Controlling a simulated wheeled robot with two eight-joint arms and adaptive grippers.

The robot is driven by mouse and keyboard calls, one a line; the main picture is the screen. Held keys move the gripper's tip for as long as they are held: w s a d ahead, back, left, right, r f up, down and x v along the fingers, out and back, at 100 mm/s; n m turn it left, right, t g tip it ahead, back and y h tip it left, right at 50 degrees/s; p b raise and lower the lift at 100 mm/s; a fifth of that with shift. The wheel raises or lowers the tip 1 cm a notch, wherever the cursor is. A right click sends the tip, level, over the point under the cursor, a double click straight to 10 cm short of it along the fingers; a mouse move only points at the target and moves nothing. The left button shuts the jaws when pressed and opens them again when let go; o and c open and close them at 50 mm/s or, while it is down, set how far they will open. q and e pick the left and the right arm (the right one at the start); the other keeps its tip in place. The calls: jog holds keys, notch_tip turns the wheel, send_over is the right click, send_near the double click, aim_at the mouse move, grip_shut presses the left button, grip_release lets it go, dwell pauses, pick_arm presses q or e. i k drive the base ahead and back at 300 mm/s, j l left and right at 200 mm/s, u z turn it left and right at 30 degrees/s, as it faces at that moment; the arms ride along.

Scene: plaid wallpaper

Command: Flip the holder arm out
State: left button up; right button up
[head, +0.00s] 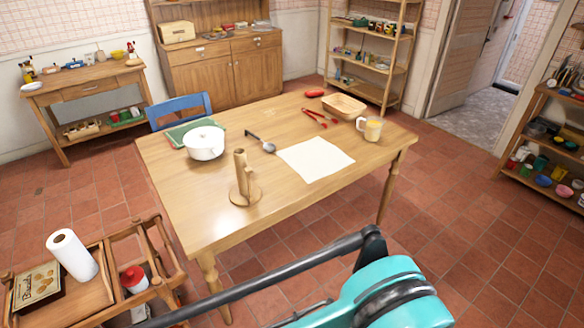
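A wooden holder (240,172) stands upright on the near part of the table, with a round base (245,194) and a thick post. A thinner wooden piece beside the post looks like its arm; it appears close to the post, but its exact angle is too small to tell. Neither gripper shows in the head view. A teal and dark arm link, which looks like mine, crosses the bottom right in front of the table, apart from the holder in the picture.
The wooden table (180,215) also carries a white pot (204,142), a ladle (262,143), a cream sheet (315,163), red tongs (317,117), a basket (344,105) and a mug (370,129). A cart with a paper roll (72,255) stands at lower left. A blue chair (180,109) is behind.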

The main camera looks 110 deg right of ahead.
aim_at(247, 170)
jog(key=z, duration=3.3)
